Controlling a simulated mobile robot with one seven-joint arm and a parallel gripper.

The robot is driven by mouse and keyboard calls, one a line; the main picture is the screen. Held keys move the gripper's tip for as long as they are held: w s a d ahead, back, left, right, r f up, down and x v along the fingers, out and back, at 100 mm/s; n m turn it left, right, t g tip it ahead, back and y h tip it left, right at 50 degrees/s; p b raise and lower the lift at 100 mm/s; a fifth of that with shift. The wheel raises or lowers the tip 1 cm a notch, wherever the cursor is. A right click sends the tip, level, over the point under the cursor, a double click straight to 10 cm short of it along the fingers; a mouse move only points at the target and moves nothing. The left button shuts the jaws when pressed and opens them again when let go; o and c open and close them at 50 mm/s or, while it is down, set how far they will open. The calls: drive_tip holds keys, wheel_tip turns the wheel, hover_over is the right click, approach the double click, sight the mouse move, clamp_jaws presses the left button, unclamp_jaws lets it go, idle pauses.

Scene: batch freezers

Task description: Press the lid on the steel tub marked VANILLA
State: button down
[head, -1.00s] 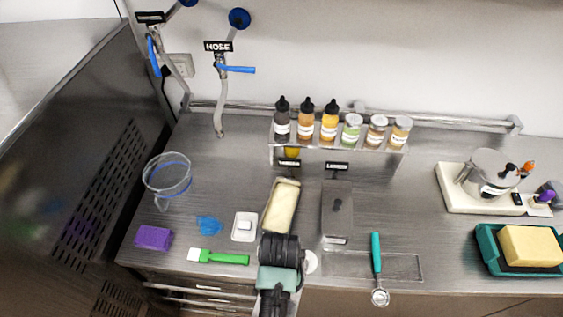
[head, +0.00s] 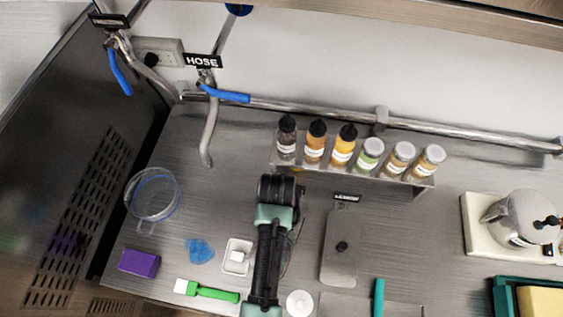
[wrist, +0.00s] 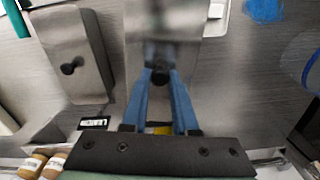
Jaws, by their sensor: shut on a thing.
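My gripper (wrist: 160,78) is shut on the dark knob of a steel lid (wrist: 150,30), which shows blurred in the wrist view. In the head view my gripper (head: 278,190) is over the spot of the left tub, and my arm hides that tub, its label and the held lid. I cannot tell whether the lid touches the tub's rim. A second steel tub marked LEMON (head: 339,262) stands to the right with its knobbed lid on; it also shows in the wrist view (wrist: 80,60).
A rack of several bottles and jars (head: 355,170) stands behind. A white dish (head: 238,257), blue cloth (head: 199,250), green brush (head: 208,291), purple sponge (head: 139,263) and clear jug (head: 152,196) lie left. A white disc (head: 299,303) is in front. A steel pot (head: 525,218) stands right.

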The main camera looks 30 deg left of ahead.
drive_tip(key=shift+s+d+f+b, duration=0.15)
drive_tip(key=shift+s+f+b, duration=0.25)
drive_tip(key=shift+f+b, duration=0.15)
wheel_tip(320, 180, down, 5)
drive_tip(key=b, duration=0.4)
drive_tip(key=shift+w, duration=0.15)
drive_tip(key=shift+p, duration=0.3)
idle(0.9)
drive_tip(key=shift+f+p, duration=0.2)
drive_tip(key=shift+p, duration=0.1)
idle(1.4)
drive_tip(key=c, duration=0.6)
unclamp_jaws()
